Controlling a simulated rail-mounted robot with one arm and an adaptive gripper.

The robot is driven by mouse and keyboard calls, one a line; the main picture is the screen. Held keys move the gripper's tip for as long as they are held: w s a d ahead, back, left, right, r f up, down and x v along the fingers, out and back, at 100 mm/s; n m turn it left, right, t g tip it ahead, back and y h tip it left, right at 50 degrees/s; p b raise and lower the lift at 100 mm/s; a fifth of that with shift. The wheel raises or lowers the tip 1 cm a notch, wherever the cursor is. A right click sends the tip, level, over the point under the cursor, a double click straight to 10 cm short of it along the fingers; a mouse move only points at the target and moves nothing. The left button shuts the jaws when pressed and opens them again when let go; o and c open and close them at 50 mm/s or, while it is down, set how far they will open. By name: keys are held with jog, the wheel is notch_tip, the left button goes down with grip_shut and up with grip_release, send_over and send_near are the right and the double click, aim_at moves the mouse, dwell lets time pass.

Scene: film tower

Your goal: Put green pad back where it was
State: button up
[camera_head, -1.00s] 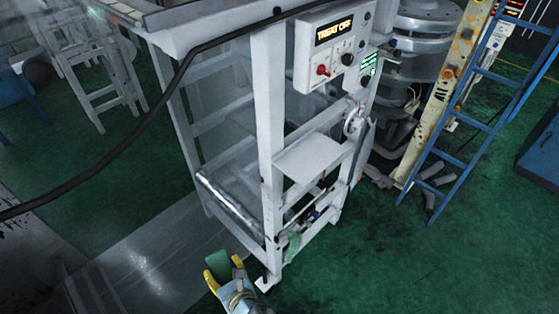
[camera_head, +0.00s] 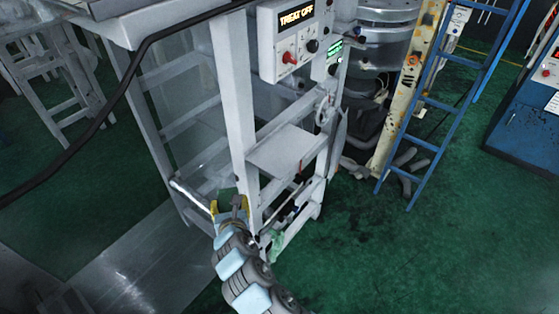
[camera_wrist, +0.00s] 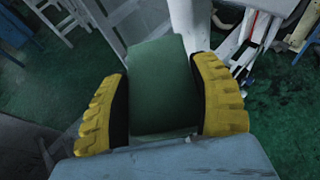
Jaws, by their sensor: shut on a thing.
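The green pad (camera_wrist: 162,85) is a flat dark green block. In the wrist view it sits between the two yellow ridged fingers of my gripper (camera_wrist: 165,105), which are shut on its sides. In the head view, my gripper (camera_head: 231,205) is at the lower left front of the white machine frame (camera_head: 236,100), and the pad (camera_head: 227,194) shows small between its fingertips. The pad overlaps the frame's lower part in the picture; I cannot tell whether it touches it. No place marked for the pad can be made out.
A grey shelf (camera_head: 286,150) juts from the frame above and right of my gripper. A pale green cloth (camera_head: 277,240) hangs low on the frame. A control box (camera_head: 288,40) reads "TREAT OFF". A blue ladder (camera_head: 440,110) leans at right. Green floor (camera_head: 400,250) is clear at lower right.

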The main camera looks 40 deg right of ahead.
jog(key=s+d+r+m+g+h+b, duration=0.3)
jog(key=d+r+m+g, duration=0.2)
jog(key=d+r, duration=0.2)
jog(key=s+d+r+m+g+h+b, duration=0.25)
jog(key=d+r+m+g+h, duration=0.2)
jog(key=d+r, duration=0.3)
jog(key=p, duration=0.2)
send_over(279, 158)
jog(key=s+a, duration=0.1)
jog(key=s, duration=0.1)
jog(key=shift+m+y, duration=0.45)
jog(key=f, duration=0.8)
jog(key=shift+w+f, duration=0.1)
jog(key=shift+w, duration=0.15)
jog(key=shift+w+d+f, duration=0.25)
jog(key=shift+w+f, duration=0.1)
jog(key=shift+f, duration=0.15)
jog(key=shift+w+d+f, duration=0.25)
jog(key=shift+w+f, duration=0.1)
jog(key=shift+f, duration=0.15)
jog(key=shift+f+p, duration=0.55)
jog(key=shift+f, duration=1.1)
jog(key=o, duration=1.1)
jog(key=shift+f, duration=0.1)
